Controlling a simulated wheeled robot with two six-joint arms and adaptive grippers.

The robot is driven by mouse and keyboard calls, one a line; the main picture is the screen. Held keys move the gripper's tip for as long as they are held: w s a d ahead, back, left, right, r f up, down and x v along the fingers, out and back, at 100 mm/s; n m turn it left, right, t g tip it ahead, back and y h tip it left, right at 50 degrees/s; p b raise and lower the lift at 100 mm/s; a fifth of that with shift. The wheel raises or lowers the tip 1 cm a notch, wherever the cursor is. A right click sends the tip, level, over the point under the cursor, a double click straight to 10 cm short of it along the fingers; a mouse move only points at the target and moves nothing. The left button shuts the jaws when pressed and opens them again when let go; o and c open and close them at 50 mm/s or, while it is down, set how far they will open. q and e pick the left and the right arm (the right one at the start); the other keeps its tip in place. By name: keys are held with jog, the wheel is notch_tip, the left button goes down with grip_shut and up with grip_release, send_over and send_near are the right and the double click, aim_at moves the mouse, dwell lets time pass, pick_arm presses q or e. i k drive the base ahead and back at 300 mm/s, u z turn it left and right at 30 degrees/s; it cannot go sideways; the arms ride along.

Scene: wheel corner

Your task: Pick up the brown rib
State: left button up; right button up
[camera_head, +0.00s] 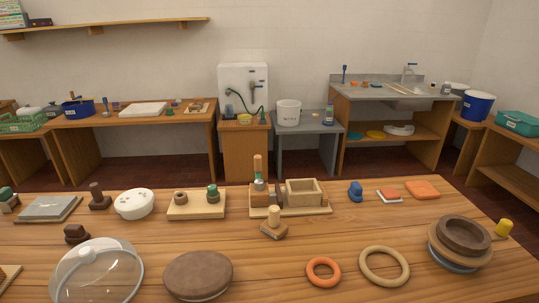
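No piece in the head view is clearly a brown rib. A thin dark-brown upright piece (279,195) stands in the wooden rack (318,210) at the middle of the near table, and it may be the rib. A brown block with a pale knob (273,230) lies in front of the rack. A small dark-brown piece (77,235) sits at the left behind the glass lid. Neither of my grippers is in view.
The near wooden table (240,240) also holds a glass lid (98,275), a round brown disc (198,275), two rings (384,266), stacked brown bowls (463,242) and a white round box (134,204). Bare wood shows between them.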

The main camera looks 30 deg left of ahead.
aim_at(75, 234)
jog(key=u, duration=2.45)
